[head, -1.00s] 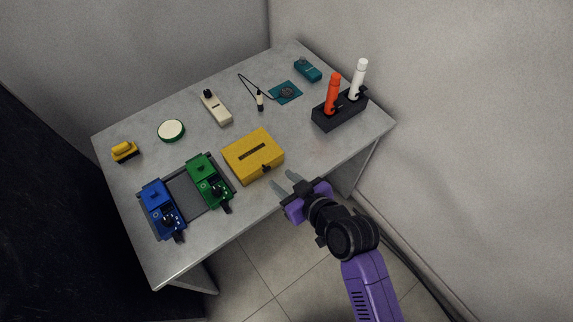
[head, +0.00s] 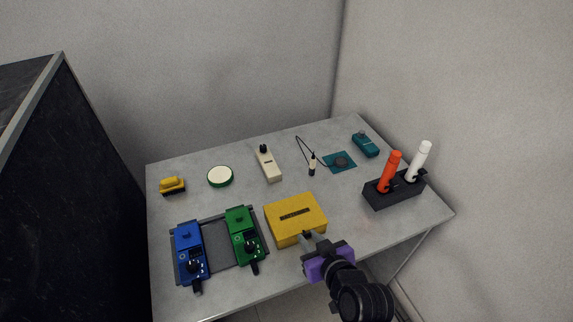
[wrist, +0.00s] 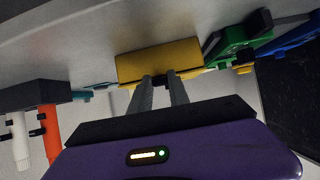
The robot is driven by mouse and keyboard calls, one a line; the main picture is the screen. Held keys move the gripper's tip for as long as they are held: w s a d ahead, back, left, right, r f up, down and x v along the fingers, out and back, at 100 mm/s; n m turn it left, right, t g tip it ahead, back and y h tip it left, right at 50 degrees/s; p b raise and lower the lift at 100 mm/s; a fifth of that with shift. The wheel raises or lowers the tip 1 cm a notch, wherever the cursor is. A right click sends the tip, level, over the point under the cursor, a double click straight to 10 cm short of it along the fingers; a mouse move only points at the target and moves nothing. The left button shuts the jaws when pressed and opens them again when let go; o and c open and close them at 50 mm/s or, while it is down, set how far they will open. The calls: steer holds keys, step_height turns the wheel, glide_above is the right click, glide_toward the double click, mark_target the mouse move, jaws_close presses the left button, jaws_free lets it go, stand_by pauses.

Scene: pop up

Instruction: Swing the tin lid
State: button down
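The tin is a yellow box (head: 296,222) with a dark slot-like label on its lid and a small black latch at its front edge; the lid is closed. It also shows in the wrist view (wrist: 158,62), with the black latch between my fingertips in the picture. My gripper (head: 313,238) is purple and black, at the tin's front edge, fingers pointing at the latch. In the wrist view my gripper (wrist: 160,82) has its two fingers apart with a gap between them. I cannot tell whether the fingers touch the latch.
A tray (head: 218,245) with blue and green devices lies left of the tin. A black holder (head: 395,191) with red and white cylinders stands right. Behind are a beige handheld device (head: 267,163), a round green-rimmed disc (head: 220,177) and a teal pad (head: 340,162).

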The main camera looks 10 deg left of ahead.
steer(key=r+p, duration=0.2)
steer(key=r, duration=0.1)
steer(key=r+p, duration=0.1)
steer(key=shift+w+a+r, duration=0.15)
steer(key=shift+w+a, duration=0.1)
steer(key=shift+w, duration=0.15)
stand_by(0.4)
steer(key=shift+w+a+r+p, duration=0.1)
steer(key=shift+w+r+p, duration=0.05)
steer(key=shift+r+p, duration=0.3)
steer(key=shift+w+a+r+p, duration=0.1)
steer(key=shift+w+r+p, duration=0.05)
steer(key=shift+r+p, duration=0.2)
steer(key=shift+w+a+r+p, duration=0.2)
steer(key=shift+w+r+p, duration=0.1)
steer(key=shift+r, duration=0.2)
steer(key=shift+w+a+r+p, duration=0.2)
steer(key=shift+w+r+p, duration=0.1)
steer(key=shift+r, duration=0.35)
